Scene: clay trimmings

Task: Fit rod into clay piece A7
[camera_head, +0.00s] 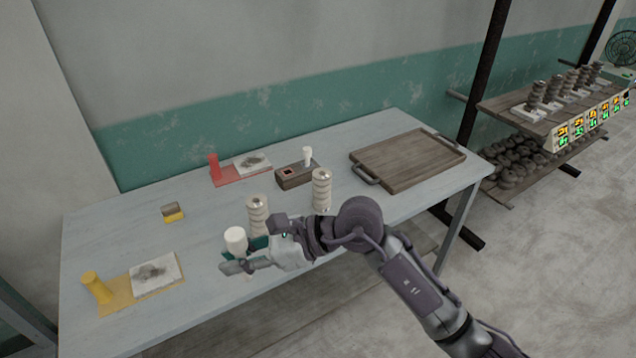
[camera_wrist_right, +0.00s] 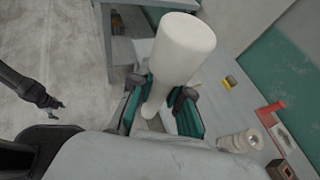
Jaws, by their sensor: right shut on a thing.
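My right gripper (camera_head: 243,256) is shut on a white rod (camera_head: 235,236) above the front of the table. In the right wrist view the rod (camera_wrist_right: 180,50) has a thick rounded top and a thinner stem between the teal finger pads (camera_wrist_right: 160,110). Two ribbed beige clay pieces stand upright on the table: one (camera_head: 257,211) just behind the gripper, its lower part hidden, and one (camera_head: 321,188) further right. I cannot read an A7 mark on either. My left gripper (camera_wrist_right: 50,106) shows small at the left of the right wrist view; its jaw state is unclear.
A brown block (camera_head: 293,178) with a second white rod (camera_head: 307,155) is at the back. A wooden tray (camera_head: 408,160) lies at the right. Red (camera_head: 228,177) and yellow (camera_head: 115,300) mats and a sponge (camera_head: 173,212) are on the left half. Bare table lies between.

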